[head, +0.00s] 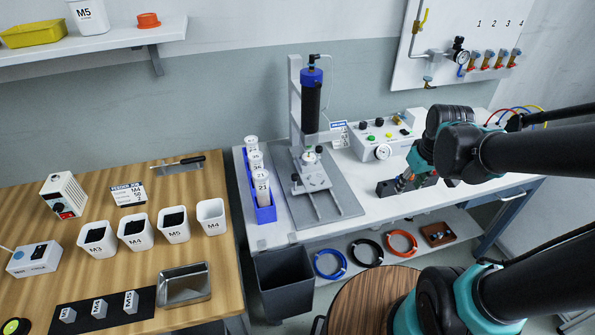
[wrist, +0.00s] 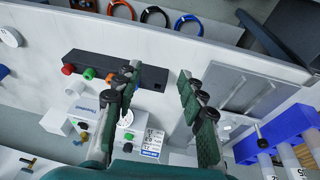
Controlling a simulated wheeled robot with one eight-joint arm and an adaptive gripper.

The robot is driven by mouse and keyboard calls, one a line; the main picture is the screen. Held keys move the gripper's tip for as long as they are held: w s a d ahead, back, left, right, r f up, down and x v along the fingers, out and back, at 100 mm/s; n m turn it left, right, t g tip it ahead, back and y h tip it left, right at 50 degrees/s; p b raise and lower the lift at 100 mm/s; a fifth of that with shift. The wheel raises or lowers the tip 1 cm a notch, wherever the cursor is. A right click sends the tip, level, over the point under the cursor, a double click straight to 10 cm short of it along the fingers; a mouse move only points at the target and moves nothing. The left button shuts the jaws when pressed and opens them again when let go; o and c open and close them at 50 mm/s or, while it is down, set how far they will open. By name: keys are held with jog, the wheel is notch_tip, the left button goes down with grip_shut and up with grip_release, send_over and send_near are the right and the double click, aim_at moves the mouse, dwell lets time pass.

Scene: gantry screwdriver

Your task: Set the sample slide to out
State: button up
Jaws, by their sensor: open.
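The sample slide (head: 312,174) is a pale metal carriage with small dark knobs. It sits at the back of two rails on a grey base plate (head: 345,199), under a black cylinder with a blue cap (head: 311,95). In the wrist view the base plate with its rails (wrist: 232,85) lies right of my gripper. The slide there is partly hidden behind the right finger. My gripper (head: 404,180) is to the right of the slide, above the bench. Its two green-padded fingers are apart and empty in the wrist view (wrist: 160,100).
A dark block with coloured buttons (wrist: 90,66) lies near the bench's front edge. A control box with a gauge (head: 383,152) stands behind my gripper. A blue rack of white tubes (head: 266,212) stands left of the base plate. A wooden table (head: 190,262) with labelled bins is further left.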

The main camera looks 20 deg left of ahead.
jog(key=w+a+r+n+g, duration=0.1)
jog(key=w+a+r+n, duration=0.3)
jog(key=a, duration=0.5)
notch_tip(320, 180, up, 10)
jog(key=n+g, duration=0.2)
jog(key=n, duration=1.2)
send_over(296, 175)
jog(key=shift+h, duration=0.4)
notch_tip(296, 175, down, 17)
jog(key=shift+a+r, duration=0.1)
grip_shut()
